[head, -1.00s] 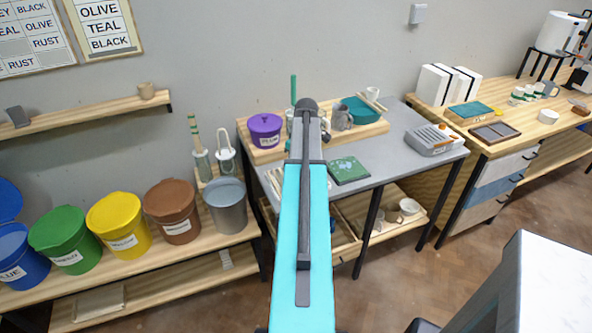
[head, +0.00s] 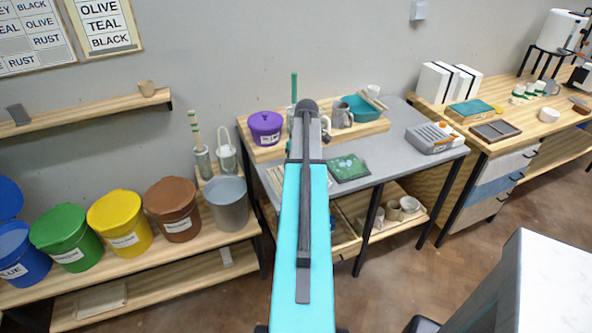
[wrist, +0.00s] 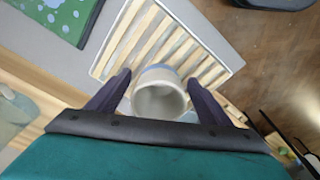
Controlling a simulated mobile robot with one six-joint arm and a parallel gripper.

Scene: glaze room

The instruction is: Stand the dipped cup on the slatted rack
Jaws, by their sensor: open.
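The cup (wrist: 160,96), pale with a blue band along its far side, shows in the wrist view with its round mouth facing the camera. It is over the slatted rack (wrist: 142,40), a pale frame with wooden slats, and looks to be standing on it, though its base is hidden. My gripper (wrist: 158,77) is open, with one dark finger on each side of the cup. I cannot tell whether either finger touches it. In the head view my arm hides the cup and the fingers; part of the rack (head: 275,178) shows left of the arm.
A green speckled board (head: 348,168) lies on the grey table, close to the rack. A purple tub (head: 265,128), a grey mug (head: 342,117) and a teal basin (head: 365,108) stand behind. A grey device (head: 430,138) is at the right. The table between is clear.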

